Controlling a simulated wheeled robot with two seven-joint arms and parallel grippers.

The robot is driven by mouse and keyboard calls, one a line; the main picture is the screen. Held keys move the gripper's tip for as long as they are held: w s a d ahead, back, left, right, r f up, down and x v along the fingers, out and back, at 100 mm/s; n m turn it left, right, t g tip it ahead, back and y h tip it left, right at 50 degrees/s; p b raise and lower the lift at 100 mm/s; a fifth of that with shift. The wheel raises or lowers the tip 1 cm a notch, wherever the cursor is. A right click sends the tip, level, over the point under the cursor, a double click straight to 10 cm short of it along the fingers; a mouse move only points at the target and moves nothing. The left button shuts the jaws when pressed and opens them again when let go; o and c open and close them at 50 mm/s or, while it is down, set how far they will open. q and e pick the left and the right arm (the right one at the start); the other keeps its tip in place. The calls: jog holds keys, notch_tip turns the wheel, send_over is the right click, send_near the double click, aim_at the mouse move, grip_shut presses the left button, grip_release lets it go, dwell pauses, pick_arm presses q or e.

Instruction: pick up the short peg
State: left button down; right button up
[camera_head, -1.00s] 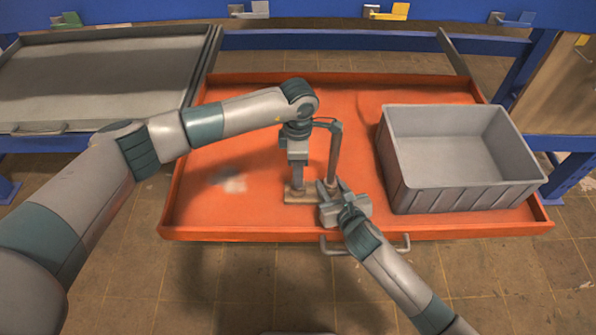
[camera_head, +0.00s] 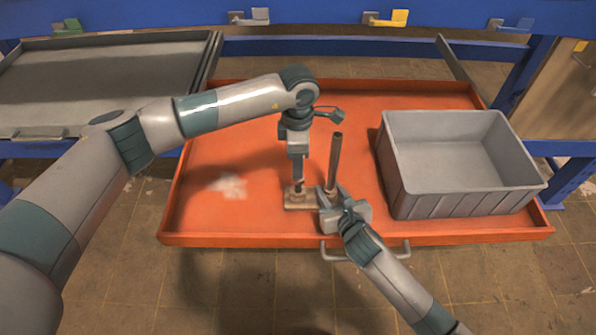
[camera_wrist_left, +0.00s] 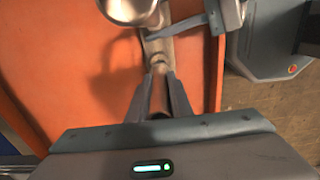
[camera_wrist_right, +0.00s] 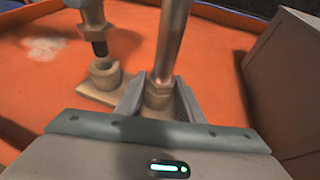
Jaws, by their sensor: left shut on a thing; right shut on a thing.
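My left gripper (camera_head: 299,174) points down over the left part of a small tan base (camera_head: 300,206). It is shut on the short peg, which shows between its fingers in the left wrist view (camera_wrist_left: 158,98). In the right wrist view the short peg (camera_wrist_right: 92,18) has a dark lower tip that hangs just above an open round socket (camera_wrist_right: 103,72) on the base. My right gripper (camera_head: 329,194) is shut around the collar at the foot of the long upright peg (camera_head: 335,160), beside that socket. The long peg also rises through the right wrist view (camera_wrist_right: 172,40).
The base sits on an orange tray (camera_head: 230,140) near its front edge. A grey bin (camera_head: 440,205) stands to the right, close to my right arm. A grey tray (camera_head: 100,80) lies at the far left. The orange tray's left part is clear.

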pick_arm(q)
notch_tip(320, 180, up, 5)
jog(key=shift+r, duration=0.1)
dwell(0.5)
pick_arm(e)
jog(key=o, duration=1.3)
jog(key=v, duration=1.2)
